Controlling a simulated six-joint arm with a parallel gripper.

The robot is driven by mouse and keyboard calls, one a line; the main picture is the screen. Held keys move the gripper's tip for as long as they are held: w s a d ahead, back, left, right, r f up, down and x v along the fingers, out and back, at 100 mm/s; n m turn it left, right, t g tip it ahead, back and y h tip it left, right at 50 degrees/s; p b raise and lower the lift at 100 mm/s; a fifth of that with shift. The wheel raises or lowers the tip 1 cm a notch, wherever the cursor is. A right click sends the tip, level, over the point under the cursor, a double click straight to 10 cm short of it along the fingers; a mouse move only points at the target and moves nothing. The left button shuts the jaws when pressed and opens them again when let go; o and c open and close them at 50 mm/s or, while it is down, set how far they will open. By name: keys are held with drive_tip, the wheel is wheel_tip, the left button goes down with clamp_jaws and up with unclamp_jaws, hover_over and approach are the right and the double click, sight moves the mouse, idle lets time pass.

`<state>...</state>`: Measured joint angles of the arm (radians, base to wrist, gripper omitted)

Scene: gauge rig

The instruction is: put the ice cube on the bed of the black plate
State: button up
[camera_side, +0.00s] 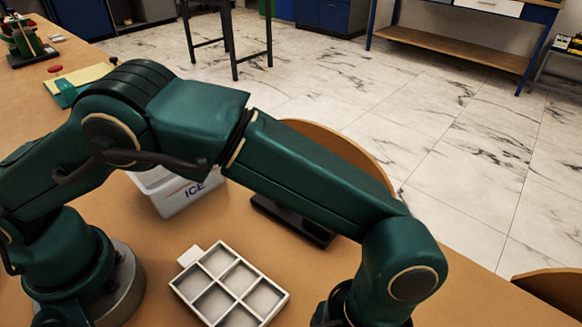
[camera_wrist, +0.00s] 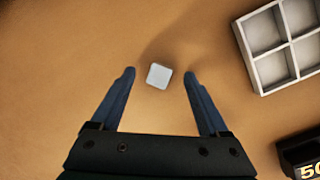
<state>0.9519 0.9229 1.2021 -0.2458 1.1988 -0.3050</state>
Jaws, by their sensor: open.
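The ice cube (camera_wrist: 159,76) is a small pale block lying on the tan table in the wrist view. It sits between the tips of my gripper (camera_wrist: 160,74), with a gap to each finger. My gripper is open, and its fingers point at the table. In the side view its fingers are below the picture's edge, and the cube is not visible. A dark flat piece, seemingly the black plate (camera_side: 290,222), lies on the table behind my forearm, which hides part of it.
A white compartment tray (camera_side: 225,285) lies near the front; it also shows in the wrist view (camera_wrist: 262,87). A white bin marked ICE (camera_side: 180,200) stands behind it. A black block with yellow digits (camera_wrist: 300,153) is at the wrist view's lower right.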

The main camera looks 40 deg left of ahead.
drive_tip(key=shift+f, duration=0.25)
drive_tip(key=shift+c, duration=0.3)
clamp_jaws()
drive_tip(key=shift+r, duration=0.2)
